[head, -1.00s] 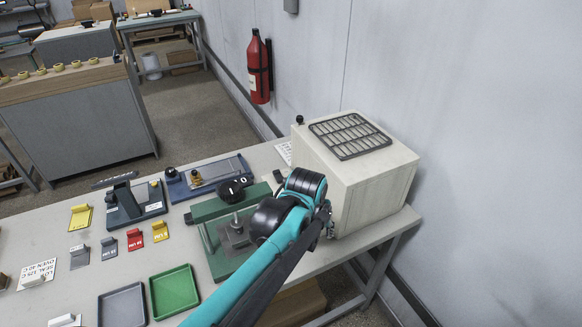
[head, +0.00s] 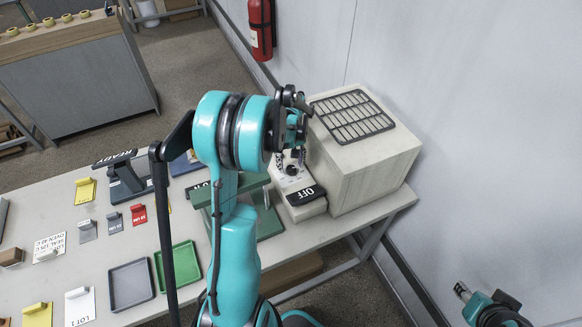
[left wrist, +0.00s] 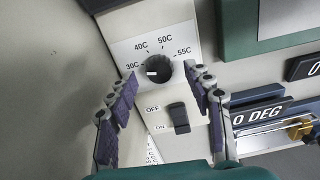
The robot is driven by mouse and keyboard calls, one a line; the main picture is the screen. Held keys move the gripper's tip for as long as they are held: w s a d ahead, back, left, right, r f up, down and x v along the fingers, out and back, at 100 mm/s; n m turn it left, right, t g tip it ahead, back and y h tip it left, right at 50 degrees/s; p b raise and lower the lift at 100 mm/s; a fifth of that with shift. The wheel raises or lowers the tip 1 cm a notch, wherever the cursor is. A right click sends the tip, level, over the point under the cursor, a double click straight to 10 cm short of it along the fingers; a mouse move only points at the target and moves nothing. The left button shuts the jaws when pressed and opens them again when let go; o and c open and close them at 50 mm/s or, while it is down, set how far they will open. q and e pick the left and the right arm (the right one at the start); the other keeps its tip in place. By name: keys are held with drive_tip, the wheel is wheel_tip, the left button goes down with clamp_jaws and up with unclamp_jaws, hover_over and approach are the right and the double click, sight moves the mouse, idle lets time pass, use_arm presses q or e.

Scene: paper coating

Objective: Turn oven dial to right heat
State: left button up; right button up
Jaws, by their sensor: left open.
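The pale box-shaped oven (head: 365,175) with a dark grille on top stands at the bench's right end. In the left wrist view its round black dial (left wrist: 160,71) has marks 30C, 40C, 50C and 55C; the white pointer mark faces left, near 30C. My left gripper (left wrist: 159,80) is open, its fingers on either side of the dial's lower edge; I cannot tell whether they touch it. In the head view this gripper (head: 296,125) is at the oven's control side, partly hidden by my arm. My right gripper (head: 462,291) is at the lower right, its jaws unclear.
A black OFF/ON rocker switch (left wrist: 179,118) sits below the dial. A black OFF sign (head: 306,195) lies beside the oven. A card (head: 49,247) reads "OVEN 40 C". A green press (head: 262,215), green tray (head: 178,267) and grey tray (head: 131,284) are nearby.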

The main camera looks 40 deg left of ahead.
use_arm(q)
drive_tip(key=shift+f, duration=1.1)
drive_tip(key=c, duration=1.2)
drive_tip(key=shift+o, duration=0.2)
drive_tip(key=shift+m, duration=0.3)
drive_tip(key=m+b, duration=0.1)
drive_tip(key=m, duration=0.3)
drive_tip(key=shift+b, duration=0.35)
drive_tip(key=m, duration=0.5)
drive_tip(key=shift+b, duration=0.35)
